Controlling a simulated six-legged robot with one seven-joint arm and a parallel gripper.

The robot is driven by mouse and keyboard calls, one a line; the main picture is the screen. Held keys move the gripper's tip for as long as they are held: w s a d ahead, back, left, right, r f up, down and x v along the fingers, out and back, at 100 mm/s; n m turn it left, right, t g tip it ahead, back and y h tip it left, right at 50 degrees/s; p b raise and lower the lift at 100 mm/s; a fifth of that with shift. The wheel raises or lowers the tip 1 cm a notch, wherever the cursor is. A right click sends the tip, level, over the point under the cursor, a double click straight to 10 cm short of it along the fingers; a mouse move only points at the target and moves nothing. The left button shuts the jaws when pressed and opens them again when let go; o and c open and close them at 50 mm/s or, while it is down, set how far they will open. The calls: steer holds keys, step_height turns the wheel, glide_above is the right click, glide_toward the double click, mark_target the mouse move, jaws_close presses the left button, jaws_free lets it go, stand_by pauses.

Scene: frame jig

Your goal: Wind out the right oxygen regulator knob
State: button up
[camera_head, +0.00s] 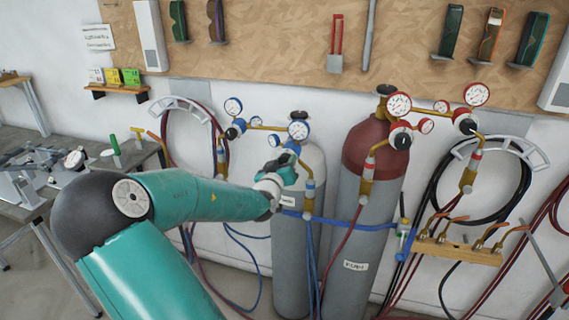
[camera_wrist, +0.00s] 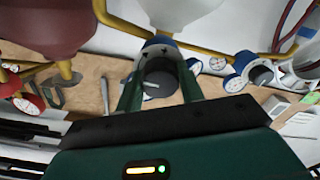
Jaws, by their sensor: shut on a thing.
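The right oxygen regulator (camera_wrist: 158,46) has a blue body and sits by the white-shouldered cylinder (camera_head: 313,163). Its dark round knob (camera_wrist: 158,88), with a pale pointer line, lies between my fingers in the wrist view. My gripper (camera_wrist: 160,80) is shut on this knob, one finger on each side. In the head view my gripper (camera_head: 289,160) reaches the regulator from the front left and hides the knob. The right regulator's blue-rimmed gauge (camera_head: 298,131) shows just above it. The left oxygen regulator, with its own dark knob (camera_head: 232,133), stands apart to the left.
A maroon-topped cylinder (camera_head: 376,147) with red-rimmed gauges (camera_head: 398,105) stands close on the right. A blue strap (camera_head: 340,222) crosses the cylinders. Hoses hang below and on wall hooks. A workbench (camera_head: 110,165) is at the left.

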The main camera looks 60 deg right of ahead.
steer(key=n, duration=0.3)
steer(key=shift+n, duration=0.3)
steer(key=n, duration=0.4)
steer(key=shift+n, duration=0.3)
steer(key=n, duration=0.4)
steer(key=shift+n, duration=1.9)
steer(key=o, duration=1)
